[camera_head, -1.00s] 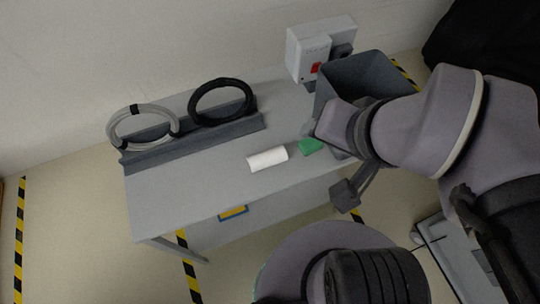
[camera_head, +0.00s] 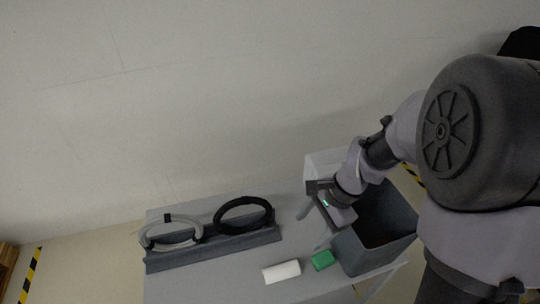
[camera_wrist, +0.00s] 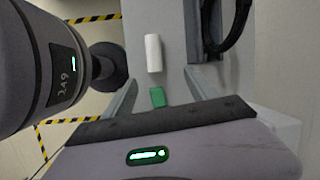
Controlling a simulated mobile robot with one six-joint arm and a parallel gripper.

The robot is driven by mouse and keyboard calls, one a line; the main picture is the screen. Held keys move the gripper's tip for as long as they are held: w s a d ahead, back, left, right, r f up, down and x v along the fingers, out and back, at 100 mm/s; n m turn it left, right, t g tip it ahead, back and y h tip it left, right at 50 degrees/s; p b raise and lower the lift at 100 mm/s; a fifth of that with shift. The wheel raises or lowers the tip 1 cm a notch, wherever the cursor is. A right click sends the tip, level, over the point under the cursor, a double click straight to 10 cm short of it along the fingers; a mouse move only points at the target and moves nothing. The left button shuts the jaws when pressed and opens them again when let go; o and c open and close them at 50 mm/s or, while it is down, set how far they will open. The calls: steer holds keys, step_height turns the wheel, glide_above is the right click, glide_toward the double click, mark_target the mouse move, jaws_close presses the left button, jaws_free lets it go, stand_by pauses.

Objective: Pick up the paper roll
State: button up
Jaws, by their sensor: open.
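The white paper roll (camera_head: 281,271) lies on its side on the grey cart top, left of a small green block (camera_head: 323,260). In the wrist view the paper roll (camera_wrist: 153,53) shows beyond the green block (camera_wrist: 158,97). My gripper (camera_head: 318,222) is above the cart, up and to the right of the roll and beside the dark bin. Its two fingers show in the wrist view (camera_wrist: 158,97) spread apart with nothing held between them.
A dark open bin (camera_head: 403,240) stands right of the block. A grey cable coil (camera_head: 171,233) and a black cable coil (camera_head: 243,213) sit in a grey rack (camera_head: 215,247) along the cart's back. The cart top (camera_head: 215,285) left of the roll is bare.

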steer(key=m+g, duration=0.1)
steer(key=m, duration=0.1)
glide_toward(284, 268)
steer(key=b+x, duration=0.6)
steer(key=x, duration=0.4)
steer(key=shift+a+f, duration=0.1)
steer(key=shift+f, duration=0.15)
steer(key=shift+f+y+b, duration=0.25)
steer(key=shift+y+b, duration=0.05)
steer(key=shift+b, duration=0.15)
steer(key=shift+c, duration=0.5)
jaws_close()
